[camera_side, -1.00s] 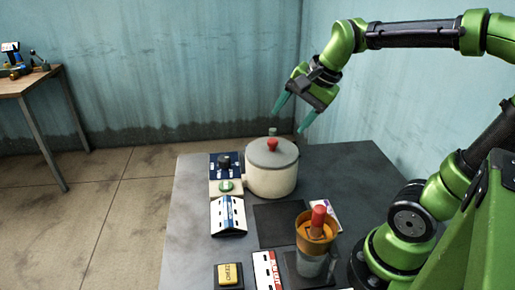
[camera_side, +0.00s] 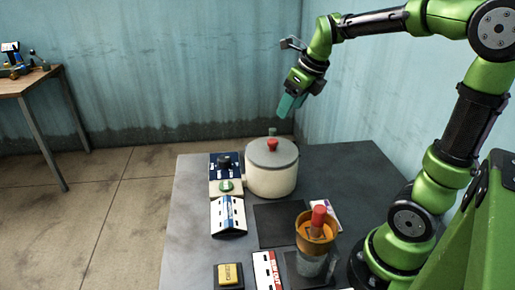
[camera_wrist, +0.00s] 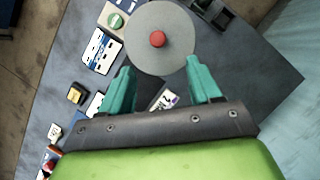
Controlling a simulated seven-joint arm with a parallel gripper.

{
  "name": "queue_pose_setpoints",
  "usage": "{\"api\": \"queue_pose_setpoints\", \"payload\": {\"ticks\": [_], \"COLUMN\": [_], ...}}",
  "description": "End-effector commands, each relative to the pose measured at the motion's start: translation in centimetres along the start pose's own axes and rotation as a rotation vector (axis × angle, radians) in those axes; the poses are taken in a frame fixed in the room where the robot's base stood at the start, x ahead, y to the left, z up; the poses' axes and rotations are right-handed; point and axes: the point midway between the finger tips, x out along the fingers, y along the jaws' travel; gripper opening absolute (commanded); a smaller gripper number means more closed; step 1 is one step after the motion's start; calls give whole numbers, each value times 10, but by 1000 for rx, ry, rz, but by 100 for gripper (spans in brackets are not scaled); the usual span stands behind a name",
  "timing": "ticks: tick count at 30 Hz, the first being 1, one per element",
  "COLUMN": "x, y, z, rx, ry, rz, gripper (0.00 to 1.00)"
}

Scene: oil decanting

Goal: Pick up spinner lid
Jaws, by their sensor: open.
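The spinner lid (camera_side: 271,152) is a grey disc with a red knob (camera_side: 272,144), seated on a cream round pot (camera_side: 270,181) at the back of the dark table. In the wrist view the lid (camera_wrist: 143,52) is a grey circle with its red knob (camera_wrist: 158,40) near the middle, beyond the fingertips. My gripper (camera_side: 286,112) hangs in the air above and a little right of the lid, apart from it. In the wrist view its teal fingers (camera_wrist: 160,68) are spread wide with nothing between them.
A control box with a black knob and green button (camera_side: 226,172) stands close left of the pot. In front are a white-and-blue sloped block (camera_side: 228,216), an orange-topped cup with red handle (camera_side: 317,236) and a yellow button (camera_side: 229,274).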

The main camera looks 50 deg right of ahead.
Motion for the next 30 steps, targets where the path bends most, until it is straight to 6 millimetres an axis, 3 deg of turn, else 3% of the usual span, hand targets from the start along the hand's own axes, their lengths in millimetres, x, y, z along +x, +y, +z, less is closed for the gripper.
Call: {"api": "queue_pose_setpoints", "payload": {"ticks": [3,9,16,24,30], "x": [29,61,77,116,122], "y": [1,1,1,4,5], "z": [-1,-1,-1,-1,-1], "rx": [0,-1,-1,-2,-2], "ry": [6,3,1,2,-2], "rz": [2,1,1,0,-1], "gripper": [63,63,63,63,63]}}
